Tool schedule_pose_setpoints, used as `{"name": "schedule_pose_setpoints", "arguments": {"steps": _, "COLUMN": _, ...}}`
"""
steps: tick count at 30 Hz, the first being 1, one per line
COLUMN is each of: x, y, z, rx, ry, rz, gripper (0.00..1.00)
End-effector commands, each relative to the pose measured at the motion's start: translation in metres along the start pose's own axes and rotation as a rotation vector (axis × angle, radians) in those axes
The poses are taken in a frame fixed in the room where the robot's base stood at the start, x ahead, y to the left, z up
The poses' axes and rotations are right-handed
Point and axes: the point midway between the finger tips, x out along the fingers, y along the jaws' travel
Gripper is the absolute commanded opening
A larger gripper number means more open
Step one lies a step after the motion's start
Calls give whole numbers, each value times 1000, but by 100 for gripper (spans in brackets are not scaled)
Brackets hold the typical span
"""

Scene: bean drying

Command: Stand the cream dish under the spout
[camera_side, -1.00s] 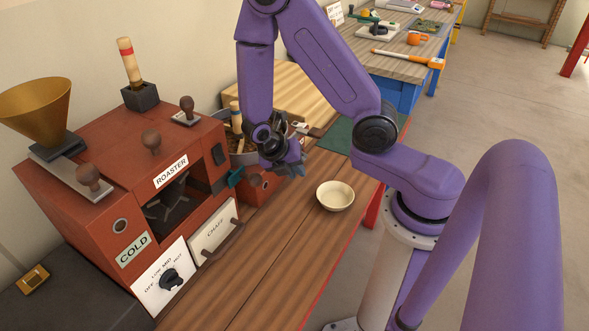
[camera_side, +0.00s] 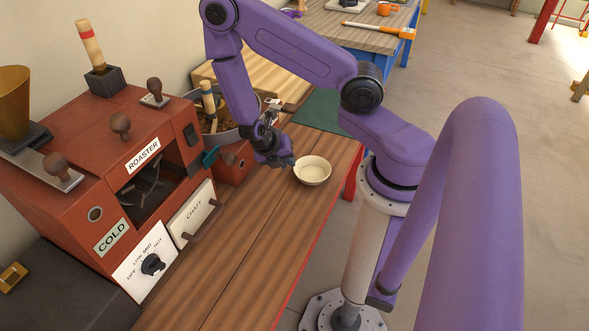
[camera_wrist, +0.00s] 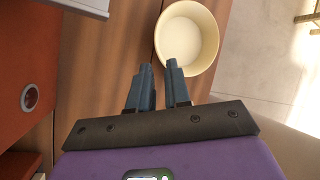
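The cream dish (camera_side: 312,172) stands upright and empty on the wooden bench, near its right edge. It also shows at the top of the wrist view (camera_wrist: 187,38). My gripper (camera_side: 289,161) is low over the bench, just left of the dish. In the wrist view my gripper (camera_wrist: 159,65) has its two fingers apart with nothing between them, tips by the dish's near rim; I cannot tell whether they touch it. A small teal piece (camera_side: 211,157) sticks out from the roaster's right end; I cannot tell whether it is the spout.
The red roaster (camera_side: 125,175) stands left, with a chaff drawer (camera_side: 192,214) and a heat dial (camera_side: 153,264) facing the bench. A round pan (camera_side: 222,132) sits behind my gripper. A green mat (camera_side: 318,112) lies beyond the dish. The front bench (camera_side: 245,265) is clear.

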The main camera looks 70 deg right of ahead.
Motion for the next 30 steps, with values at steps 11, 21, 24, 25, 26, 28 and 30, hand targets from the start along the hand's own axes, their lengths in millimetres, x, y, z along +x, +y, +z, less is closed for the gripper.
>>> {"name": "schedule_pose_setpoints", "arguments": {"steps": 11, "x": 53, "y": -1, "z": 0, "rx": 1, "ry": 2, "rz": -3, "gripper": 18}}
{"name": "schedule_pose_setpoints", "arguments": {"steps": 21, "x": 71, "y": 0, "z": 0, "rx": 0, "ry": 1, "rz": 0, "gripper": 18}}
{"name": "schedule_pose_setpoints", "arguments": {"steps": 24, "x": 71, "y": 0, "z": 0, "rx": 0, "ry": 1, "rz": 0, "gripper": 18}}
{"name": "schedule_pose_setpoints", "arguments": {"steps": 25, "x": 71, "y": 0, "z": 0, "rx": 0, "ry": 1, "rz": 0, "gripper": 18}}
{"name": "schedule_pose_setpoints", "arguments": {"steps": 26, "x": 71, "y": 0, "z": 0, "rx": 0, "ry": 1, "rz": 0, "gripper": 18}}
{"name": "schedule_pose_setpoints", "arguments": {"steps": 28, "x": 71, "y": 0, "z": 0, "rx": 0, "ry": 1, "rz": 0, "gripper": 18}}
{"name": "schedule_pose_setpoints", "arguments": {"steps": 30, "x": 71, "y": 0, "z": 0, "rx": 0, "ry": 1, "rz": 0, "gripper": 1}}
